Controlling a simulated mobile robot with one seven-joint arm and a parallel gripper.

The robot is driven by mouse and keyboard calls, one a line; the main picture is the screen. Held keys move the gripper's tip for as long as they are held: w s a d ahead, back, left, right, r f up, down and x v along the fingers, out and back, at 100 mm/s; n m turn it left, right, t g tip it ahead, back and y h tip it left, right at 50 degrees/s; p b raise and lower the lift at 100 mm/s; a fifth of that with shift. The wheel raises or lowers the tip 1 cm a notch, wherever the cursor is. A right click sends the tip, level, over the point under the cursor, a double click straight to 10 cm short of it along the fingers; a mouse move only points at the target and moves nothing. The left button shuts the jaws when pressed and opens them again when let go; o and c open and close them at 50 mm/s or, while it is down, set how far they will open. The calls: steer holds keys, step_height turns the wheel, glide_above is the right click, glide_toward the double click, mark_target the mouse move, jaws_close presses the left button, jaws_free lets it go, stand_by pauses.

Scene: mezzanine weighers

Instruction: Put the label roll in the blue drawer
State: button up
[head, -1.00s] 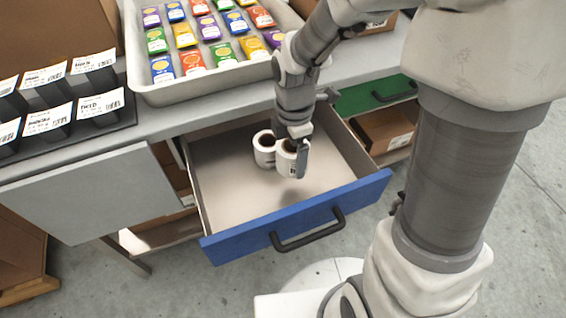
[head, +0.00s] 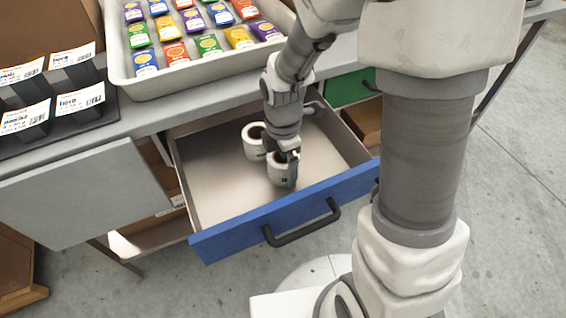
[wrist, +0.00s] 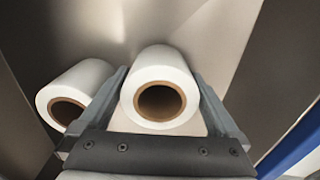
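The blue drawer (head: 225,240) is pulled open below the counter. A white label roll (head: 279,172) with a brown core is inside it, between the fingers of my gripper (head: 283,160). In the wrist view this roll (wrist: 160,72) has a finger close on each side, and my gripper (wrist: 162,90) appears shut on it. I cannot tell whether its underside touches the drawer floor. A second white label roll (head: 252,140) stands in the drawer just behind and left of it. It also shows at the left in the wrist view (wrist: 82,85), outside the left finger.
A light tray (head: 190,82) of colourful packets stands on the counter (head: 150,118). Black label holders (head: 85,105) are at left. A green drawer (head: 347,88) is at right, apparently shut. The blue drawer's floor is bare left and right of the rolls.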

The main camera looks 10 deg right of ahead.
steer(key=shift+r, duration=0.1)
step_height(320, 180, up, 11)
steer(key=p, duration=0.4)
steer(key=s+d+r+m+t, duration=0.2)
steer(key=s+r+m, duration=0.3)
steer(key=r+m, duration=0.3)
steer(key=s+d+r+m+t, duration=0.3)
steer(key=s+r+m, duration=0.3)
steer(key=m, duration=0.7)
steer(key=shift+s+d+r+t+p, duration=0.2)
steer(key=shift+d+r+t+p, duration=0.1)
steer(key=shift+d+r, duration=0.55)
